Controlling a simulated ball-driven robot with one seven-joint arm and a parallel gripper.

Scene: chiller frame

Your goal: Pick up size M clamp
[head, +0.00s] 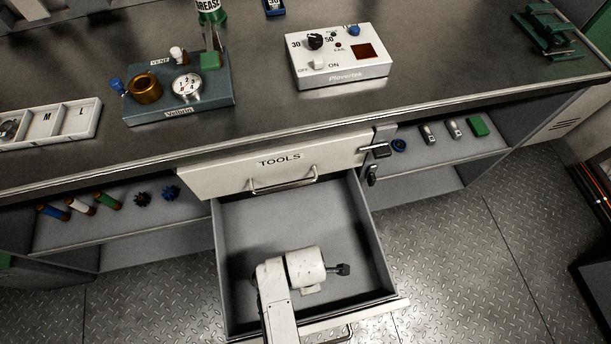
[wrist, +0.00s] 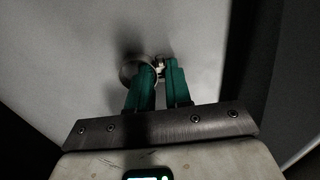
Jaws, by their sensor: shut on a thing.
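A metal ring-shaped clamp (wrist: 124,72) shows in the wrist view, with its small screw part at the fingertips. My gripper (wrist: 159,72) has teal fingers shut on the clamp, with the ring sticking out to the left. A pale surface lies behind the clamp; I cannot tell whether the clamp touches it. No size mark on the clamp is readable. In the head view my arm reaches into the open tools drawer (head: 240,225), and the clamp is not discernible there.
A white tray (head: 82,128) marked M and L sits on the bench at left, its leftmost visible compartment holding metal parts. A gauge block (head: 205,103) and a white control box (head: 340,75) stand on the bench. A closed drawer labelled TOOLS (head: 225,178) sits above the open one.

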